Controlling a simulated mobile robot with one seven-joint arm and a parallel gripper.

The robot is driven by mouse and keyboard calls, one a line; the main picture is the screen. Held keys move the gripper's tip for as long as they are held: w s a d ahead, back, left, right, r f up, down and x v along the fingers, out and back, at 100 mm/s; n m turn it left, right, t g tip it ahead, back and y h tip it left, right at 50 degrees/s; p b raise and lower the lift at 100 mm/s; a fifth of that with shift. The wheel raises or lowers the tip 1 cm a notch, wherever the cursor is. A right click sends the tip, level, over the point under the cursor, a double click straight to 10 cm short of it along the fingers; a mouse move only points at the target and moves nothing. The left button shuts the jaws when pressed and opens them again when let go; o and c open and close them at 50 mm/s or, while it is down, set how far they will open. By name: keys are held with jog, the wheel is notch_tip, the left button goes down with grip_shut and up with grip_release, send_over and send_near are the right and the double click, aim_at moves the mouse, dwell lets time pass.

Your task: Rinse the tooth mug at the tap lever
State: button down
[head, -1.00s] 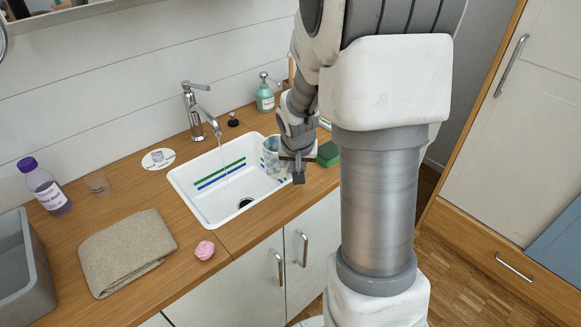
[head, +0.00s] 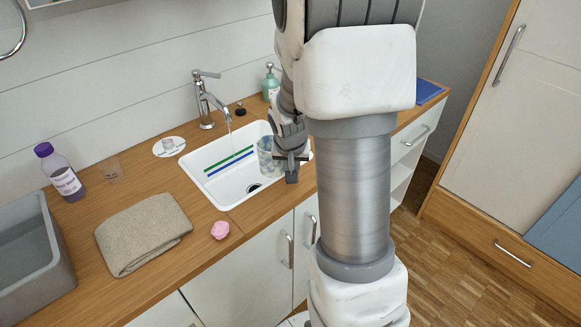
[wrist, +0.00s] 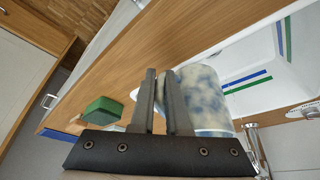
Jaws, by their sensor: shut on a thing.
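The tooth mug (head: 265,155), pale with blue blotches, is over the right part of the white sink (head: 213,190). My gripper (head: 291,168) is shut on it from the right. In the wrist view the mug (wrist: 215,95) shows beside and behind the fingers of my gripper (wrist: 163,100); the exact contact is hidden. The chrome tap (head: 206,108) stands at the back of the sink, its lever (head: 206,73) on top. A thin stream of water (head: 229,124) falls from its spout, left of the mug and apart from it.
A green sponge (wrist: 103,110) lies on the counter in the wrist view. A soap dispenser (head: 271,84) stands behind the sink. Left are a folded towel (head: 143,232), pink item (head: 220,230), purple-capped bottle (head: 62,175), clear cup (head: 112,168) and grey bin (head: 62,262).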

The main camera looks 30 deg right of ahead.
aim_at(275, 165)
jog(key=w+a+f, duration=0.1)
jog(key=w+a, duration=0.1)
jog(key=w, duration=0.4)
jog(key=w+a+f+b, duration=0.1)
jog(key=w+a, duration=0.1)
jog(key=w, duration=0.5)
jog(key=shift+a+f, duration=0.35)
jog(key=shift+f, duration=0.05)
jog(key=shift+w+d, duration=0.1)
dwell(0.5)
jog(key=shift+w+d, duration=0.15)
jog(key=shift+d, duration=0.3)
jog(key=shift+s+a+b, duration=0.2)
jog(key=shift+a+b, duration=0.35)
jog(key=shift+s+d+b, duration=0.25)
jog(key=shift+s+d, duration=0.2)
jog(key=shift+s, duration=0.8)
jog(key=shift+s+d+b, duration=0.25)
jog(key=shift+s+d, duration=0.2)
jog(key=shift+s, duration=0.85)
jog(key=shift+s+d+b, duration=0.25)
jog(key=shift+s+d, duration=0.2)
jog(key=shift+s, duration=0.8)
